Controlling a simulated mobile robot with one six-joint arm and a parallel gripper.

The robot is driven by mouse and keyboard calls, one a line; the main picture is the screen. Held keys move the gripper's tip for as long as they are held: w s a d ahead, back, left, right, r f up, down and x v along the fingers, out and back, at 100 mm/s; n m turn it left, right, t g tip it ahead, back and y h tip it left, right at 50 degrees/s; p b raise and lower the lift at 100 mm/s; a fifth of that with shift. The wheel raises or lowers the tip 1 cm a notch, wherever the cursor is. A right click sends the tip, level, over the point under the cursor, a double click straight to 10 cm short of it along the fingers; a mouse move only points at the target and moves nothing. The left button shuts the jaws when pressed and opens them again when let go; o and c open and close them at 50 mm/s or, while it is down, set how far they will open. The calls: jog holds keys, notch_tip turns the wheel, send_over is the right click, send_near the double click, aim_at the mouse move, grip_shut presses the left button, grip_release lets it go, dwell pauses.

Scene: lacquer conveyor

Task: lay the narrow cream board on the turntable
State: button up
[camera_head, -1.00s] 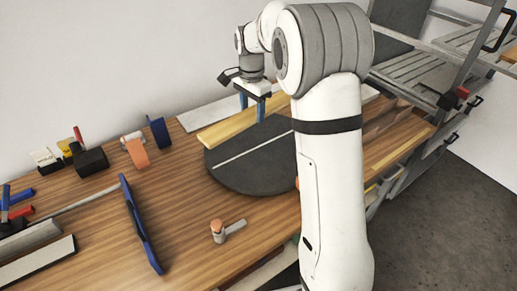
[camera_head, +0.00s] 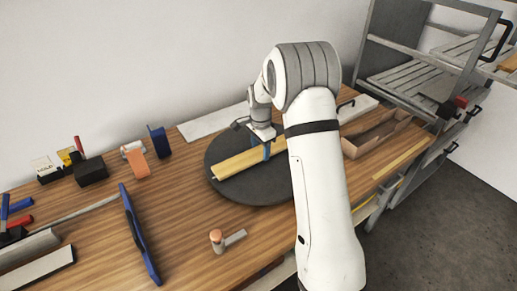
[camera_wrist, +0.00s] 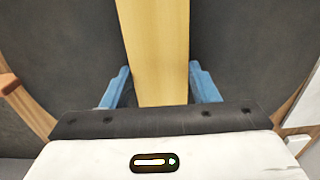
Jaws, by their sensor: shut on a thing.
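The narrow cream board (camera_head: 238,163) lies level over the dark grey round turntable (camera_head: 222,188), with its left end near the disc's left rim. I cannot tell whether it touches the disc or hangs just above it. My gripper (camera_head: 267,150) is shut on the board towards its right part; my arm hides the far right of the disc. In the wrist view the board (camera_wrist: 155,50) runs upward between the blue fingers of my gripper (camera_wrist: 163,88), with the turntable (camera_wrist: 65,55) dark beneath.
A light grey strip (camera_head: 213,122) lies behind the turntable. An orange-topped tool (camera_head: 217,238) lies in front of it. A blue frame-like piece (camera_head: 140,237), an orange block (camera_head: 139,164) and a black block (camera_head: 90,170) stand left. An open wooden box (camera_head: 375,137) and a metal rack (camera_head: 400,75) are right.

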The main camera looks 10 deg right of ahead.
aim_at(260, 151)
jog(key=shift+f, duration=0.3)
jog(key=o, duration=1.1)
jog(key=shift+r, duration=0.1)
notch_tip(260, 151, up, 12)
jog(key=s+r+n+t, duration=0.1)
jog(key=s+r+n, duration=0.25)
jog(key=s, duration=0.45)
jog(key=s+r+n, duration=0.3)
jog(key=s+r, duration=0.1)
jog(key=s, duration=0.3)
jog(key=shift+s+a+f+n+t, duration=0.1)
jog(key=shift+s+f+n+t, duration=0.25)
jog(key=shift+s+n, duration=1.85)
jog(key=shift+s+a+f+n+t, duration=0.15)
jog(key=shift+s+f, duration=0.3)
jog(key=shift+s, duration=3.6)
jog(key=shift+s+d+f+n+t, duration=0.1)
jog(key=shift+s+f+n+t, duration=0.25)
jog(key=shift+s+n, duration=1.85)
jog(key=shift+s+m, duration=0.95)
jog(key=shift+m, duration=0.05)
